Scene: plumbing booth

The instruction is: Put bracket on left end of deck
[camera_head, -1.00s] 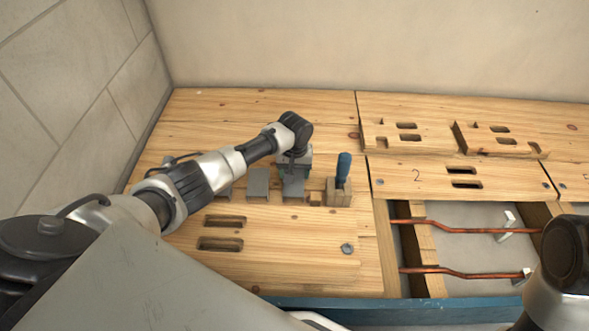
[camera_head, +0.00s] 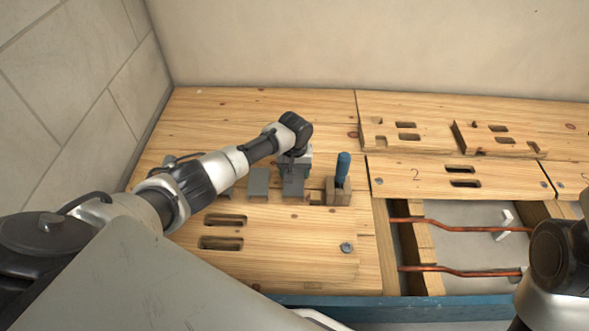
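My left arm reaches from the left over the wooden deck (camera_head: 290,245). My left gripper (camera_head: 294,178) points down at a row of grey pieces. One grey piece (camera_head: 258,183) stands just left of it, and another (camera_head: 293,187) is directly at its fingers. A further grey piece is partly hidden behind my arm. I cannot tell which piece is the bracket. The finger gap is too small and covered to judge. My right arm shows at the lower right, with its gripper outside the view.
A blue-handled tool (camera_head: 342,170) stands in a wooden block (camera_head: 338,197) just right of my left gripper. Copper pipes (camera_head: 450,227) cross an open bay at the right, with white clips (camera_head: 505,222). Loose slotted boards (camera_head: 410,137) lie at the back right.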

